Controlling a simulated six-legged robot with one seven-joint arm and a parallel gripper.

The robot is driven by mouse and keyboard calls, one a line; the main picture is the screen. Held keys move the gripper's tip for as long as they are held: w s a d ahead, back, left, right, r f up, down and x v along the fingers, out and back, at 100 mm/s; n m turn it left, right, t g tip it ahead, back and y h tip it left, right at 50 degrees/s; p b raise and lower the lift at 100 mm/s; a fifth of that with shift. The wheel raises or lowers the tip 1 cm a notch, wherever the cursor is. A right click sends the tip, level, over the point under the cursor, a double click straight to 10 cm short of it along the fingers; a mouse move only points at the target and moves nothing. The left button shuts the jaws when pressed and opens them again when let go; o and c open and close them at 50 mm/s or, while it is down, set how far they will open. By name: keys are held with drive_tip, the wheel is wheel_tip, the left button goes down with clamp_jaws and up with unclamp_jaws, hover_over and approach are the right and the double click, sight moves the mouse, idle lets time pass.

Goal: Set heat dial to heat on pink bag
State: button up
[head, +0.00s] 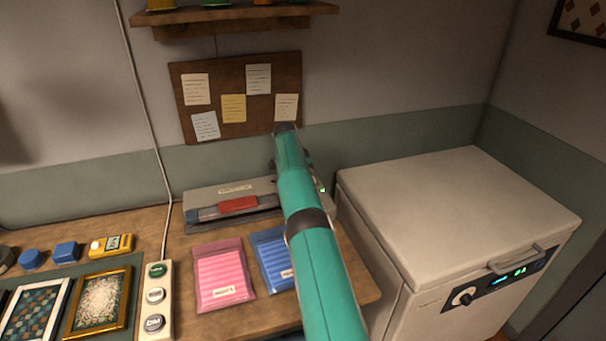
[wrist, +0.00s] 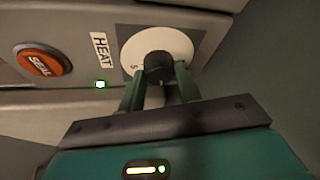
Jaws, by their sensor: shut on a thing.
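The heat dial (wrist: 159,67) shows in the wrist view as a black knob on a white round plate, beside a "HEAT" label (wrist: 101,52). My gripper (wrist: 160,91) is shut on the knob, with one green finger on each side. A figure that looks like 5 shows at the plate's lower left; other marks and the knob's pointer cannot be made out. In the head view the pink bag (head: 222,275) lies flat on the table, its white label too small to read surely. My arm hides the gripper and dial there.
The grey sealer (head: 212,194) with a red handle (head: 238,204) stands against the wall. An orange SEAL button (wrist: 43,60) and a lit green lamp (wrist: 100,84) are left of the dial. A blue bag (head: 270,255) lies beside the pink one; a white chest (head: 455,205) stands right.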

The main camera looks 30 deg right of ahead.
idle(0.4)
drive_tip(key=o, duration=1)
drive_tip(key=v, duration=1.3)
drive_tip(key=shift+a+r, duration=0.15)
drive_tip(key=shift+r, duration=0.2)
